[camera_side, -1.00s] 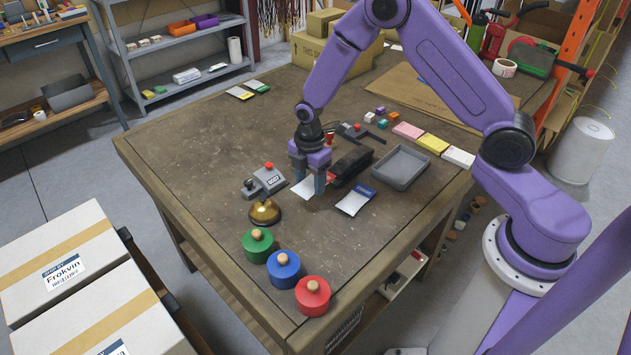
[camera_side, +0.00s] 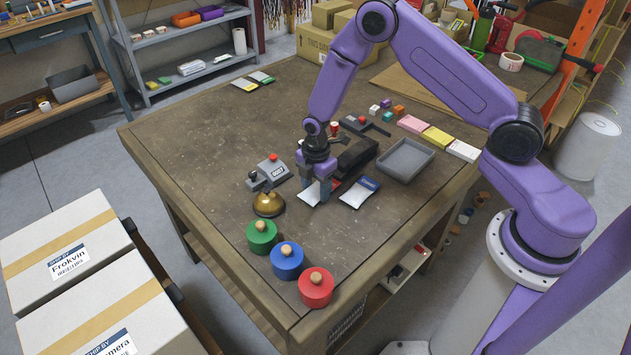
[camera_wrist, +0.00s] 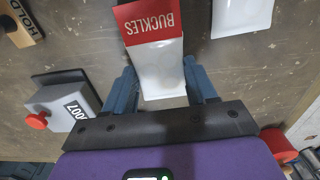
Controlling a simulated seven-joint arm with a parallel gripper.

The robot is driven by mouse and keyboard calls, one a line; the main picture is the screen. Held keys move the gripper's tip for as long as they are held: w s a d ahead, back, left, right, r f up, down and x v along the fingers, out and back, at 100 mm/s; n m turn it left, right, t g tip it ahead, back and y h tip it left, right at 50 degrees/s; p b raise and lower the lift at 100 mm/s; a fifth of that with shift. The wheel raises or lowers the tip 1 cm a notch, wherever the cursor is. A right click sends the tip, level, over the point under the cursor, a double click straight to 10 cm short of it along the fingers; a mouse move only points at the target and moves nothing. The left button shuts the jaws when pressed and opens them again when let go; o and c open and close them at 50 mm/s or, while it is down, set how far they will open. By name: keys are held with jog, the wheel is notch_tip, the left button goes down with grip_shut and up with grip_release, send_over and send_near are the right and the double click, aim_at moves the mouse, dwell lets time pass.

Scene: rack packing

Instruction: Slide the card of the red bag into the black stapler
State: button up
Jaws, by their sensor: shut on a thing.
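The red bag (camera_wrist: 158,65) is a clear-white pouch with a red card (camera_wrist: 151,22) marked BUCKLES across one end. My gripper (camera_wrist: 163,88) has one finger at each side edge of the pouch and is shut on it, with the card sticking out beyond the fingers. In the side view my gripper (camera_side: 319,194) is low at the tabletop; the pouch shows to its left and a bit of the red card to its right. The black stapler (camera_side: 357,154) stands just behind, close to the card. Whether the card touches it is hidden.
A blue-topped bag (camera_side: 360,192) lies right of my gripper. A grey tray (camera_side: 406,160) is beyond it. A grey device with a red button (camera_side: 268,173) and a brass bell (camera_side: 269,203) stand left. Green, blue and red knobbed weights (camera_side: 287,261) stand at the front.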

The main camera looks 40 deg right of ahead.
jog(key=shift+w+d, duration=0.15)
jog(key=shift+d, duration=2.15)
jog(key=o, duration=1.1)
jog(key=shift+o, duration=0.2)
jog(key=shift+r, duration=0.15)
